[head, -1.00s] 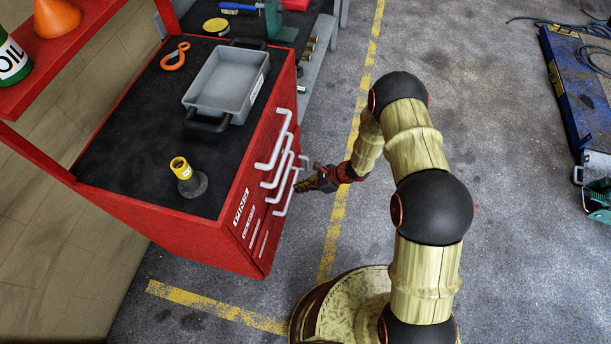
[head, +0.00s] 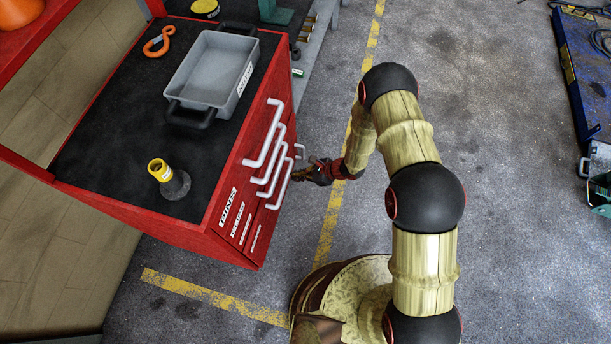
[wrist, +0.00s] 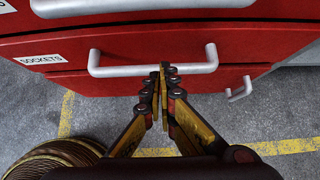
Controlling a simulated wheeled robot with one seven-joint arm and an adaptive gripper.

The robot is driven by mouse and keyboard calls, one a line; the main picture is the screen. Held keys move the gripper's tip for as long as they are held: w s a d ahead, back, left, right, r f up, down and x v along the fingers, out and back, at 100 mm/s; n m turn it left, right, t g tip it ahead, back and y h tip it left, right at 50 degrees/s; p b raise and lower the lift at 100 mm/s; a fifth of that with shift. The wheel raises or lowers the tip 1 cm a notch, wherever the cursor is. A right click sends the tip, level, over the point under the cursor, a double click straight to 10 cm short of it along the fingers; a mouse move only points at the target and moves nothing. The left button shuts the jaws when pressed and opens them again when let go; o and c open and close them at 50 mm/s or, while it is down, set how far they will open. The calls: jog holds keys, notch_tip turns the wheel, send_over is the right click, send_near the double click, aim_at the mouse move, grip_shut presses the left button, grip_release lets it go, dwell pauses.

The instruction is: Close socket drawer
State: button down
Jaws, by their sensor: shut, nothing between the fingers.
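The socket drawer (wrist: 90,82) is a red drawer front labelled SOCKETS, with a light grey bar handle (wrist: 150,70), in the wrist view. My gripper (wrist: 164,68) is shut and empty, its fingertips overlapping the middle of that handle in the picture; I cannot tell whether they touch it. In the head view my gripper (head: 299,174) is beside the handles on the front of the red cabinet (head: 175,232). How far the socket drawer stands out is hard to tell.
A grey tray (head: 247,75), an orange hook (head: 158,42) and a yellow-topped tool (head: 160,170) sit on the black cabinet top. Another handle (wrist: 238,91) shows lower right in the wrist view. Grey floor with a yellow line (head: 331,220) lies right of the cabinet.

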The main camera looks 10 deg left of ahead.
aim_at(287, 180)
jog(key=a, duration=0.1)
jog(key=a+f, duration=0.1)
jog(key=a, duration=0.1)
jog(key=a+f+b, duration=0.1)
jog(key=a, duration=0.1)
jog(key=shift+w, duration=0.1)
jog(key=shift+w+a+r, duration=0.1)
jog(key=shift+a, duration=0.35)
jog(key=shift+w+a+b, duration=0.1)
jog(key=shift+a+b, duration=0.55)
jog(key=shift+a, duration=0.6)
